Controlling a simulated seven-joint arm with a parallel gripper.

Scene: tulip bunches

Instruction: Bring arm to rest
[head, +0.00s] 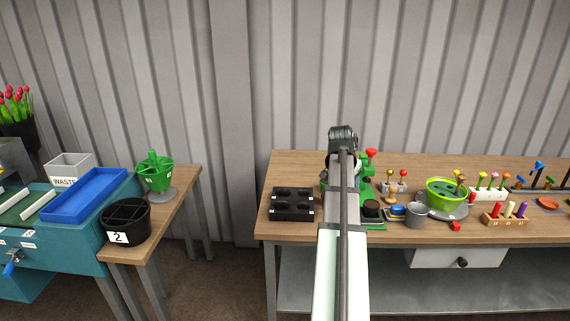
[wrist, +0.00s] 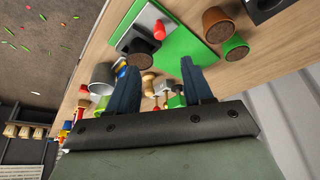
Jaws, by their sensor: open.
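My arm (head: 342,225) reaches forward from the bottom of the head view, over the right wooden bench. Its dark end stands above the bench and hides my fingers there. In the wrist view my gripper (wrist: 160,68) shows two blue-grey fingers spread apart, with nothing held between them. A grey cup (wrist: 102,78) lies left of the fingers in that view. How far the fingertips are from these things I cannot tell.
The bench (head: 285,170) carries a black holder (head: 292,204), a green bowl (head: 437,190), a metal cup (head: 416,215) and colored peg racks. Left are a blue tray (head: 85,195), a waste bin (head: 70,168), a black bucket (head: 125,220) and a green pot. A floor gap separates the tables.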

